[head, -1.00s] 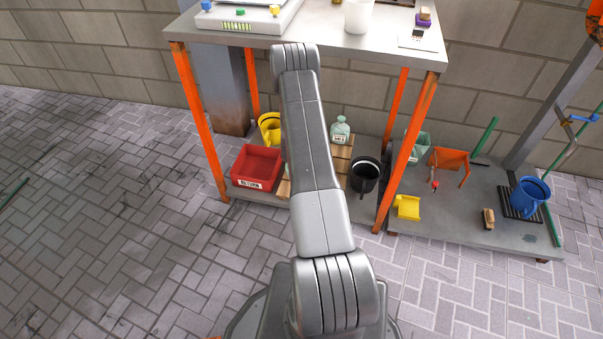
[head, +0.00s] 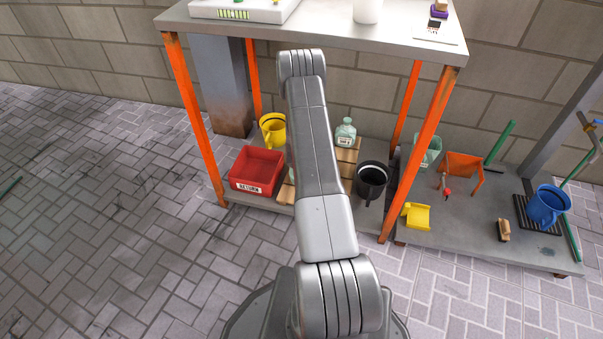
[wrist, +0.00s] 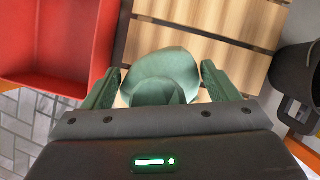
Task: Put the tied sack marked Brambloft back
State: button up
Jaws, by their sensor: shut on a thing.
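My gripper (wrist: 161,68) shows in the wrist view with its green fingers on both sides of a green tied sack (wrist: 163,86), shut on it. No label shows on this sack from above, so I cannot read its name. It is over the wooden pallet (wrist: 200,35); I cannot tell whether it touches the slats. In the head view my arm hides the gripper and most of the pallet (head: 347,155). Another pale green tied sack (head: 345,134) with a white label stands at the pallet's back right; its text is too small to read.
A red bin marked RETURN (head: 257,171) stands left of the pallet, a black bucket (head: 371,182) right, a yellow jug (head: 273,130) behind. Orange legs (head: 193,110) and the tabletop (head: 320,32) frame this lower shelf. A low platform (head: 470,220) at right holds tools.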

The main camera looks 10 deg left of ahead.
jog(key=shift+f+b, duration=1.8)
jog(key=shift+f, duration=0.1)
jog(key=shift+w+r, duration=0.1)
jog(key=o, duration=1.5)
jog(key=p+v, duration=0.1)
jog(key=v, duration=1.1)
